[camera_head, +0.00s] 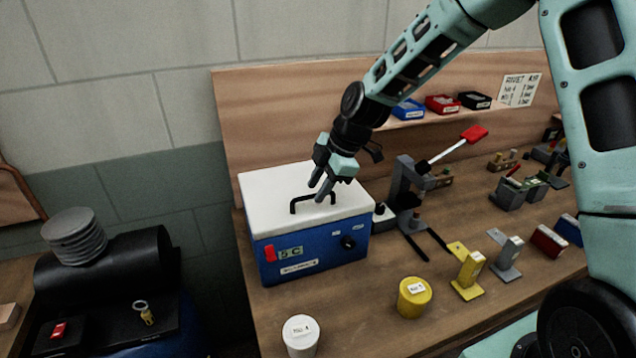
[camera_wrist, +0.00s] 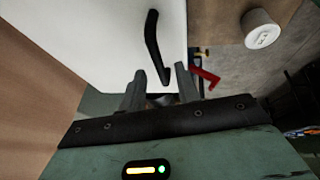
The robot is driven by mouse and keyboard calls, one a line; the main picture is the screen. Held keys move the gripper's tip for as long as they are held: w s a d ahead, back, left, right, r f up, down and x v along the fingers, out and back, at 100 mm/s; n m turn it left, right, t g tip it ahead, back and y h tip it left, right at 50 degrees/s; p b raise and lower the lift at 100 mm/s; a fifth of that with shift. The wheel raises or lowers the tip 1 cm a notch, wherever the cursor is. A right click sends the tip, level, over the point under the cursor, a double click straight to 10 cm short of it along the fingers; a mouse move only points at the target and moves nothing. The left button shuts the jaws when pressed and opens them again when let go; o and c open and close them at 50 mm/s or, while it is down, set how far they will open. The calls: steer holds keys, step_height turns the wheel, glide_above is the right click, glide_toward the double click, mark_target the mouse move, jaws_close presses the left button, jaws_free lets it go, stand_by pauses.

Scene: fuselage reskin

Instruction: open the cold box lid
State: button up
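The cold box (camera_head: 312,247) is a blue box on the bench with a white lid (camera_head: 275,190), which lies flat and closed. A black bar handle (camera_head: 297,203) stands on the lid. A red latch (camera_head: 270,253) is on the front face beside a small display. My gripper (camera_head: 322,192) points down over the lid at the right end of the handle. In the wrist view my gripper (camera_wrist: 161,73) has its two fingers apart, with the near end of the handle (camera_wrist: 153,42) in line with the gap. Whether the fingers touch it, I cannot tell.
A grey press (camera_head: 405,195) with a red-tipped lever stands close right of the box. A white pot (camera_head: 300,335) and a yellow pot (camera_head: 414,297) stand in front. Small bins (camera_head: 442,104) sit on the back shelf. A black cylinder (camera_head: 110,270) is at left.

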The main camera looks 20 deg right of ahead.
steer(key=shift+a+f, duration=0.15)
steer(key=shift+f, duration=0.15)
jaws_close()
steer(key=shift+r, duration=0.1)
